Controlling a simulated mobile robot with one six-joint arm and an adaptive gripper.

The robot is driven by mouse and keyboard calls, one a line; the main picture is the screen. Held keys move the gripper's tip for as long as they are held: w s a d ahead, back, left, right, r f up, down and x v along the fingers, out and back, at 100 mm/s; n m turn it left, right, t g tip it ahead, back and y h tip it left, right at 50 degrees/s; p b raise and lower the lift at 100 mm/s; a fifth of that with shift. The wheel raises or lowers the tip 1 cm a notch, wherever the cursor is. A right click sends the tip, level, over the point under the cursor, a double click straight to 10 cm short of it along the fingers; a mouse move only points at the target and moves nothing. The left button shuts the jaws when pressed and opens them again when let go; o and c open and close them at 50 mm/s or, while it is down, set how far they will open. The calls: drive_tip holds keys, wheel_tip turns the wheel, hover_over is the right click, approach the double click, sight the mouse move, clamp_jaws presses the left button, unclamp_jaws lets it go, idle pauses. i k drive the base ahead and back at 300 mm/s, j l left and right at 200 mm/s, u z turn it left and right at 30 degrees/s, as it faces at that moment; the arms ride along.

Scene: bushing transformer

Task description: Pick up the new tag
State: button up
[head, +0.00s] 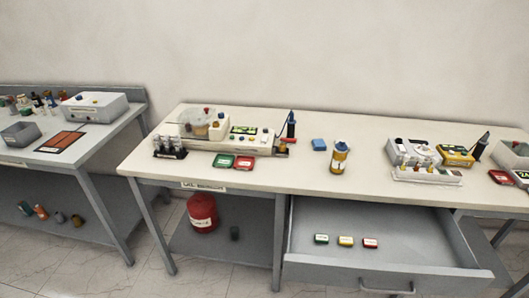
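Three small tag-like pieces lie in a row inside the open drawer (410,262): a green one (321,239), a yellow one (345,241) and a red one (370,242). Each has a pale label on top. A larger flat green piece (223,161) and a red piece (244,163) lie side by side on the table above. I cannot tell which of these is the new tag. My gripper is not in view.
The long table (290,179) carries a white instrument (235,137), a blue block (319,145), a yellow-and-white bottle (339,157) and more devices at the right. The drawer juts out at the front. A red canister (202,212) stands on the lower shelf.

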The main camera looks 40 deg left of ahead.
sight(321, 238)
drive_tip(key=j+u, duration=0.2)
drive_tip(key=j, duration=0.2)
drive_tip(key=i+j+u, duration=0.2)
drive_tip(key=j, duration=0.2)
drive_tip(key=i+j+u, duration=0.15)
drive_tip(key=j, duration=0.3)
drive_tip(key=j+u, duration=0.2)
drive_tip(key=j, duration=0.15)
drive_tip(key=i+j+u, duration=0.4)
drive_tip(key=j, duration=0.3)
drive_tip(key=z, duration=1.45)
drive_tip(key=i+l+u, duration=0.15)
drive_tip(key=u, duration=0.25)
drive_tip(key=i+l+u, duration=0.15)
drive_tip(key=u, duration=0.2)
